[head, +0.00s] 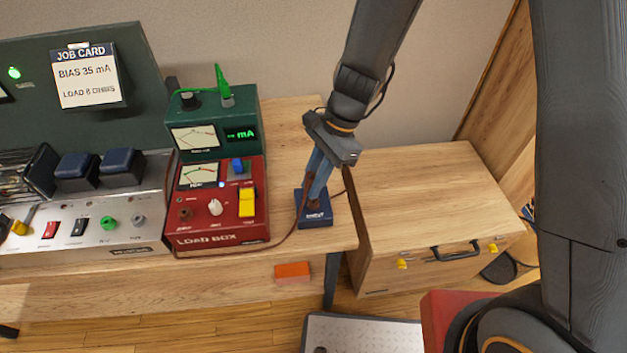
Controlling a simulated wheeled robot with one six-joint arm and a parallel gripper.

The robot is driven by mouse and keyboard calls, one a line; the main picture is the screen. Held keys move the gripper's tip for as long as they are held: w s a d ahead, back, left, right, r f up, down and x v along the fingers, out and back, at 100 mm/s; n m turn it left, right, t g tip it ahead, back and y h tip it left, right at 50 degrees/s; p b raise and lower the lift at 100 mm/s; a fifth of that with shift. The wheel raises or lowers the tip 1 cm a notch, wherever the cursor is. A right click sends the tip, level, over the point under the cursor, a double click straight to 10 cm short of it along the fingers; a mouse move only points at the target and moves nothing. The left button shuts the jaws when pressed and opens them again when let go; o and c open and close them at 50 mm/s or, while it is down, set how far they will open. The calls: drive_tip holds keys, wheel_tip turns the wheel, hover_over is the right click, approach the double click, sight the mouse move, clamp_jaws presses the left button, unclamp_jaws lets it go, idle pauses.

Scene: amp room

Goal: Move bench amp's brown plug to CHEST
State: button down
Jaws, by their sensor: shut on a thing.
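My gripper (315,194) points down at the right end of the bench, its fingers closed just above a small dark blue block (316,219) with a white label. A small brown piece, seemingly the brown plug (313,203), shows between the fingertips and the block; the fingers hide most of it. I cannot tell whether it still sits in the block. A brown cable (287,238) runs from there along the front of the red load box (225,225) to its left side. The wooden chest (430,190), with black handle and yellow latches, stands right of the bench.
The bench amp (90,225) with blue-topped parts and coloured knobs is at left. A green meter (215,125) with a green plug stands behind the load box. An orange block (292,271) is at the bench front. The chest top is clear.

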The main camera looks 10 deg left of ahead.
drive_tip(key=shift+f+b, duration=1.05)
drive_tip(key=shift+f, duration=0.7)
idle(1.1)
drive_tip(key=c, duration=1.6)
unclamp_jaws()
drive_tip(key=shift+b+v, duration=0.4)
drive_tip(key=shift+v, duration=3.55)
drive_tip(key=s+d+r+n+t+h, duration=0.1)
drive_tip(key=d+n, duration=0.2)
drive_tip(key=d, duration=0.4)
drive_tip(key=s+d+r+n+t+h, duration=0.1)
drive_tip(key=s+d+r+n, duration=0.1)
drive_tip(key=d+n, duration=0.2)
drive_tip(key=s+d+r+n+t+h, duration=0.1)
drive_tip(key=d+n, duration=0.2)
drive_tip(key=d, duration=0.8)
drive_tip(key=shift+s+r+n+t+h, duration=0.2)
drive_tip(key=shift+n+t+h, duration=0.1)
drive_tip(key=shift+n+t, duration=0.1)
